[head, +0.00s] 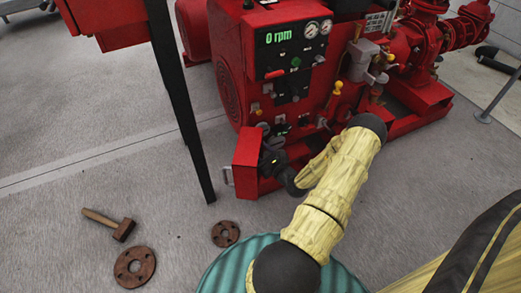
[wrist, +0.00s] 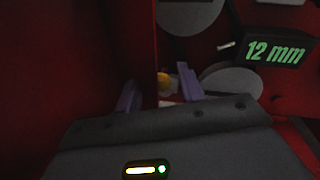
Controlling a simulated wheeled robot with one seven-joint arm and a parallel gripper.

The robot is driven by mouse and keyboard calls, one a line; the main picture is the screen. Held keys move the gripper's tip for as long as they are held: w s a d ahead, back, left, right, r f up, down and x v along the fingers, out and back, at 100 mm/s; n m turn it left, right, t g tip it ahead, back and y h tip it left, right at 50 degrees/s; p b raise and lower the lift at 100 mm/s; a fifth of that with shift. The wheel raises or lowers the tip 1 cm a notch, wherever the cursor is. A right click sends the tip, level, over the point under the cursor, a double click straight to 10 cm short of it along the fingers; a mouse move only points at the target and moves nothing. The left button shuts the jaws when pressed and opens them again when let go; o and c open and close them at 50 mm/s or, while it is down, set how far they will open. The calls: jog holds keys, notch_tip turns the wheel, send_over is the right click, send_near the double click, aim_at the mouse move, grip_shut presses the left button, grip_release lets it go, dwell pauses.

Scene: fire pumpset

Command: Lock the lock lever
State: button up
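My gripper (head: 272,160) is low at the front of the red pumpset (head: 232,70), beside a red box-like panel (head: 246,158). In the wrist view, the two purple fingertips of my gripper (wrist: 158,90) stand apart, so it is open. A small rounded yellow part (wrist: 163,77) shows between them, at the edge of a dark red wall; I cannot tell whether the fingers touch it. It may be the end of the lock lever, but no lever is clear in either view. My gripper and arm hide part of that area in the head view.
A display (wrist: 275,50) reading "12 mm" and pale round discs are right of the fingers. A dark red wall (wrist: 70,60) fills the left. A dark post (head: 180,100) stands left of the pumpset. A hammer (head: 110,223) and rusty flanges (head: 134,267) lie on the floor.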

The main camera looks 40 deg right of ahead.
jog(key=shift+r, duration=0.1)
jog(key=s+p, duration=0.7)
jog(key=s, duration=1)
jog(key=shift+s+a+r, duration=0.2)
jog(key=shift+a+r, duration=0.15)
jog(key=shift+a, duration=0.05)
